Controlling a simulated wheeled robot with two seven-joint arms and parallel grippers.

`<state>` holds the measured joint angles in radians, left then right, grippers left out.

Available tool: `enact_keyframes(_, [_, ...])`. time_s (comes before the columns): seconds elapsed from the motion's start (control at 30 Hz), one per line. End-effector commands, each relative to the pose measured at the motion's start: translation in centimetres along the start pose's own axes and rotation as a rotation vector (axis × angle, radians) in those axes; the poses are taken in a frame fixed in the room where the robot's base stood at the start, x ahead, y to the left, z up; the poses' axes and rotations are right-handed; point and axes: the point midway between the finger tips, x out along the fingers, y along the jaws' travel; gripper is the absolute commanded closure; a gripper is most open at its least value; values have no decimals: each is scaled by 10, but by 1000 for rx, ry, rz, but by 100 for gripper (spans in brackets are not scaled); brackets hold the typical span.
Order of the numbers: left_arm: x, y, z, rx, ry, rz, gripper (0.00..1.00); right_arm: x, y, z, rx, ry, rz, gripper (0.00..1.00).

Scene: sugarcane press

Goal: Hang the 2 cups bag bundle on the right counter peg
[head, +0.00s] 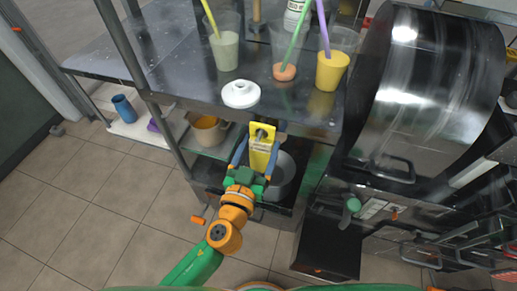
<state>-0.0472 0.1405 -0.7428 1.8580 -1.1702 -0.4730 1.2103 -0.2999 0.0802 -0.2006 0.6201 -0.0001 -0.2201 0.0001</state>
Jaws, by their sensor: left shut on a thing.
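My left gripper (252,172) is in front of the steel counter's front edge, with its blue fingers on either side of a yellow bundle with a pale label (261,156). It is shut on this bundle, which looks like the bag bundle and hangs upright just below the counter top (180,72). A dark spot shows near the bundle's top, close to the counter edge; I cannot tell whether it is a hole or the right counter peg, or whether the bundle is on a peg. My right gripper is not in view.
On the counter stand a pale green drink (225,52), an orange-filled cup (285,72), a yellow drink (331,71) and a white lid (240,94). A grey bucket (283,176) is behind the gripper. A tan pot (207,131) sits below. A large steel drum (430,75) stands right.

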Motion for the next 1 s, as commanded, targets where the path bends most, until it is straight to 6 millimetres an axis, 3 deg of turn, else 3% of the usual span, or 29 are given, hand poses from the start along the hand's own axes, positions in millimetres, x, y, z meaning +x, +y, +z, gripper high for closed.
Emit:
enact_keyframes(0.47, [0, 0, -1, 0, 1, 0, 72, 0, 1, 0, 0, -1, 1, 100])
enact_keyframes(0.5, [0, 0, -1, 0, 1, 0, 20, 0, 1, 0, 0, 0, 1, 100])
enact_keyframes(0.57, [0, 0, -1, 0, 1, 0, 4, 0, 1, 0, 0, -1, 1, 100])
enact_keyframes(0.6, [0, 0, -1, 0, 1, 0, 0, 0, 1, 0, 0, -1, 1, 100])
enact_keyframes(0.83, [-4, 0, 1, 0, 0, 0, 0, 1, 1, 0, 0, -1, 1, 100])
enact_keyframes(1.0, [-38, 0, 5, -3, -3, 1, 0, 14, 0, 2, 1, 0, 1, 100])
